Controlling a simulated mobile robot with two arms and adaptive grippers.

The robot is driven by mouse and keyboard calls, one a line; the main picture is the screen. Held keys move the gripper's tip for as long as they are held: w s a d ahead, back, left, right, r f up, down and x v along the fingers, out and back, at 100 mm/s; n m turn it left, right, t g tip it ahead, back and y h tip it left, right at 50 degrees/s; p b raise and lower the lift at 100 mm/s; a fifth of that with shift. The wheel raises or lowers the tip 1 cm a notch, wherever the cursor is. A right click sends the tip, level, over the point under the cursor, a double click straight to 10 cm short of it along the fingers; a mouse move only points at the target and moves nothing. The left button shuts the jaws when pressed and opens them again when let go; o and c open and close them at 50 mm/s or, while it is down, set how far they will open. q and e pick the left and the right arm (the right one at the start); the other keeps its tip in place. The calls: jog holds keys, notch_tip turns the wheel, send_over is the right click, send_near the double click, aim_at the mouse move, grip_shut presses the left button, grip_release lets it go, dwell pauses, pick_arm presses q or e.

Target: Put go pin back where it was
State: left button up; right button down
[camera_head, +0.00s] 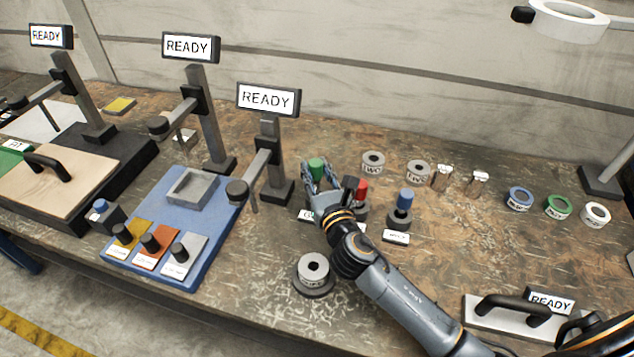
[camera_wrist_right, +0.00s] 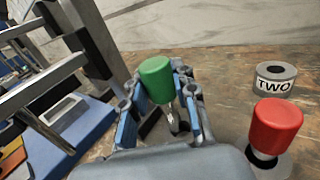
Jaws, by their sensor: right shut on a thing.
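The green-topped pin (camera_head: 317,168) is upright between the fingers of my right gripper (camera_head: 321,187). In the right wrist view, its green cap (camera_wrist_right: 156,80) sits between the two blue-padded fingers (camera_wrist_right: 160,108), which are shut on it. A metal shank with small lettering shows below the cap. A dark base is partly visible beneath it; I cannot tell whether the shank is in it. A white label (camera_head: 306,215), mostly covered, lies in front of the gripper. My left gripper is not in view.
A red-topped pin (camera_head: 361,190) stands close right of my gripper, with a blue-topped pin (camera_head: 404,200) beyond. A grey ring (camera_head: 313,268) on a dark base stands in front. Left are a READY stand (camera_head: 271,150) and a blue tray (camera_head: 150,225).

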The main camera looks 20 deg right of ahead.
aim_at(317, 182)
jog(key=f, duration=0.2)
jog(key=f+b, duration=0.1)
jog(key=shift+w+d+f, duration=0.25)
jog(key=shift+w+f, duration=0.05)
jog(key=shift+f, duration=0.15)
jog(key=shift+f, duration=0.1)
jog(key=c, duration=1.1)
grip_release()
jog(key=shift+o, duration=0.2)
